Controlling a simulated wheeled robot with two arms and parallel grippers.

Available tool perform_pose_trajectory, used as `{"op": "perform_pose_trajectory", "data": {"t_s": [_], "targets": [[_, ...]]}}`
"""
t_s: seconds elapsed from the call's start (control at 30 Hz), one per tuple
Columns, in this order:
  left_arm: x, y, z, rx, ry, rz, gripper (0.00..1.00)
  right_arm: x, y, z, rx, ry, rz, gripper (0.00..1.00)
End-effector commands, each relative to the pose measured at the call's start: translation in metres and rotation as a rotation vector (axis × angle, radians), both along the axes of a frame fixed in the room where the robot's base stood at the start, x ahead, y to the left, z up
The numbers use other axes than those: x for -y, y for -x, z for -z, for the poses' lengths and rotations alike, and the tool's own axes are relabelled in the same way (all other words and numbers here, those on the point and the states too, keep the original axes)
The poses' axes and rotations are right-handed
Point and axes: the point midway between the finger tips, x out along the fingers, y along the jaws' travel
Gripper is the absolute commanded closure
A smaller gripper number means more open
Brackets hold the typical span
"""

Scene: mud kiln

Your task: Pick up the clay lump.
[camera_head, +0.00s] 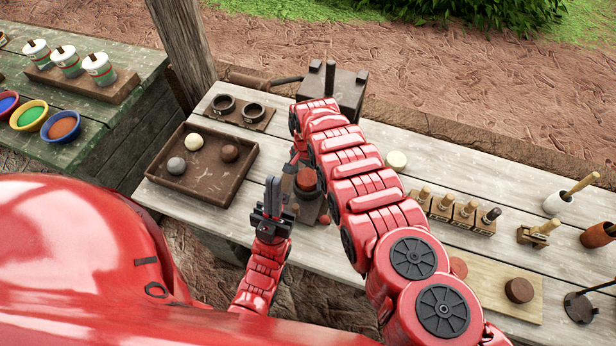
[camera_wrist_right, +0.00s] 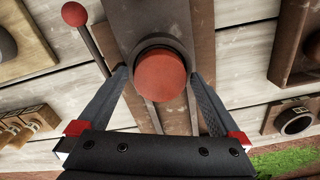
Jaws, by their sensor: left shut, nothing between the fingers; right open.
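A reddish-brown, round, flat-topped clay lump (camera_head: 306,180) sits on a dark stand in the middle of the table. In the right wrist view the lump (camera_wrist_right: 161,75) is seen close up from above on a dark, narrow block. My right gripper (camera_wrist_right: 159,80) is open, with one finger on each side of the lump; gaps show, and I cannot tell the fingers' height against it. In the head view my right arm largely hides this gripper. My left gripper (camera_head: 272,196) is shut and empty, pointing up just left of the stand.
A brown tray (camera_head: 208,190) with several balls lies left. A dark block with a handle (camera_head: 335,90) stands behind. Stamps (camera_head: 455,212) and a board (camera_head: 520,310) with discs lie right. A rod with a red knob (camera_wrist_right: 75,15) rises beside the lump.

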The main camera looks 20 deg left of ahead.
Motion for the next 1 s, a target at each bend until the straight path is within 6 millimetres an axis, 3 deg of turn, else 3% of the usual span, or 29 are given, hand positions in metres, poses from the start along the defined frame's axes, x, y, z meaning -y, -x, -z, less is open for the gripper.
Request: {"op": "perform_pose_trajectory", "data": {"t_s": [0.37, 0.9, 1.0], "targets": [[0.0000, 0.0000, -0.0003, 0.000, 0.000, 0.000, 1.00, -0.0004, -0.0005, 0.0029, 0.002, -0.002, 0.000, 0.00], [0.0000, -0.0001, -0.0004, 0.000, 0.000, 0.000, 1.00, -0.0001, -0.0005, 0.0028, 0.002, -0.002, 0.000, 0.97], [0.0000, 0.0000, -0.0003, 0.000, 0.000, 0.000, 1.00, -0.0001, -0.0003, 0.0029, 0.002, -0.002, 0.000, 1.00]]}}
